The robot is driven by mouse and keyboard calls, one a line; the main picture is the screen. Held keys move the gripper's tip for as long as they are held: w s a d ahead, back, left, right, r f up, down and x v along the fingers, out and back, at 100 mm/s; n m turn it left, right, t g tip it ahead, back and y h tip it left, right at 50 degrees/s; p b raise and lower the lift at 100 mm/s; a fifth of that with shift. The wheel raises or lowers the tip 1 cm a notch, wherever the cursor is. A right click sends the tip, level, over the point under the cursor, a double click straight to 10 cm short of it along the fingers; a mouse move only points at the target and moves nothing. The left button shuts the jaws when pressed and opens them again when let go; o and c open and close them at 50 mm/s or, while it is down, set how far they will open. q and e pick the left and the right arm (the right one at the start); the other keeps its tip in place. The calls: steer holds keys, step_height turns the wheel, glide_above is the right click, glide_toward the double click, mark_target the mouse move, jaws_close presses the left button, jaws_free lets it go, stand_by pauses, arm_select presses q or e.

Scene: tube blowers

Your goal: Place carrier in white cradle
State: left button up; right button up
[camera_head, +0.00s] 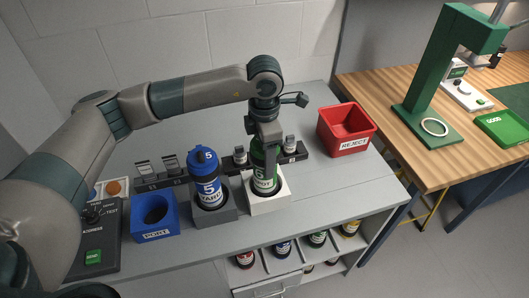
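A green carrier (265,178) with a white label stands upright at the white cradle (268,203) on the grey bench. Its lower end is within the cradle's opening; I cannot tell whether it rests on the bottom. My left gripper (265,146) points down over the carrier's upper part, with its fingers around it, and hides its top. It looks shut on the carrier. A blue carrier (207,184) marked 5 stands upright in the grey cradle (214,217) to the left. My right gripper is not in view.
A blue open container (154,226) and a dark control box (99,255) stand to the left. A red reject bin (346,128) is at the back right. A dark rail with small labelled parts (292,146) runs behind the cradles. Several carriers lie on a lower shelf (300,249).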

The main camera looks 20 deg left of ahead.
arm_select(q)
steer(key=shift+f, duration=0.15)
steer(key=shift+f, duration=0.1)
steer(key=o, duration=1.6)
steer(key=shift+r, duration=0.2)
step_height(320, 180, up, 11)
steer(key=b, duration=0.5)
steer(key=shift+r, duration=0.45)
